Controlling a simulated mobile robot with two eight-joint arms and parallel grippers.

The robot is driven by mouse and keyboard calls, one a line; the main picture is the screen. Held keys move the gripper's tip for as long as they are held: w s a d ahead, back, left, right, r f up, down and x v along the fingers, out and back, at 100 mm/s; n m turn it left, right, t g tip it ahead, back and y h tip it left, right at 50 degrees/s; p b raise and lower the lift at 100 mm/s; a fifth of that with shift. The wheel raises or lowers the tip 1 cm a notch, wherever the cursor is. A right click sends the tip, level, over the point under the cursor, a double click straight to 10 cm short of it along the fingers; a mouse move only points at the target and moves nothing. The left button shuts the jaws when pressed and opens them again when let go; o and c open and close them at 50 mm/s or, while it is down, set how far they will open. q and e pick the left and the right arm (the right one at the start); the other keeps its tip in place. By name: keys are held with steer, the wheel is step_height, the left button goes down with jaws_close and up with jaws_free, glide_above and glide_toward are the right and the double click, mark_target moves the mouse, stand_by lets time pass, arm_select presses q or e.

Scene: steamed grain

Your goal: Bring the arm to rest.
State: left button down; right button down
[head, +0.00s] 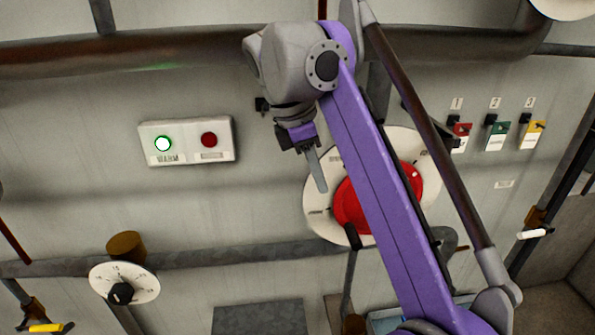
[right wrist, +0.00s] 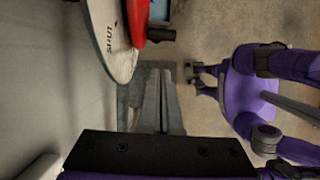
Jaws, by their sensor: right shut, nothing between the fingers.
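My right arm, purple and grey, rises from the lower right in the head view and bends over at the top. My right gripper (head: 318,176) hangs down from it, shut and empty. Its fingers overlap the left part of a round white plate (head: 320,220) with a red dial (head: 350,208). I cannot tell whether they touch it. In the right wrist view the white plate (right wrist: 103,35) and the red dial's edge (right wrist: 139,20) show at the top, beyond the gripper. My left gripper is not clearly visible in either view.
A small dial (head: 140,283) is lower left. Red (head: 461,132), green (head: 497,136) and yellow (head: 532,134) switches are right. Pipes run along the wall.

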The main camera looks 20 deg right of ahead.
steer(key=s+a+f+m+t+y, duration=0.1)
steer(key=s+f+m, duration=0.3)
steer(key=f, duration=0.7)
steer(key=s+a+f+m+t+y, duration=0.1)
steer(key=s+f+m+t, duration=0.2)
steer(key=f+m, duration=0.3)
steer(key=s+a+f+m+t+y, duration=0.1)
steer(key=s+f+m, duration=0.4)
steer(key=f, duration=1.2)
steer(key=shift+s+a+t+y, duration=0.35)
steer(key=shift+a+t, duration=0.2)
steer(key=shift+t, duration=0.55)
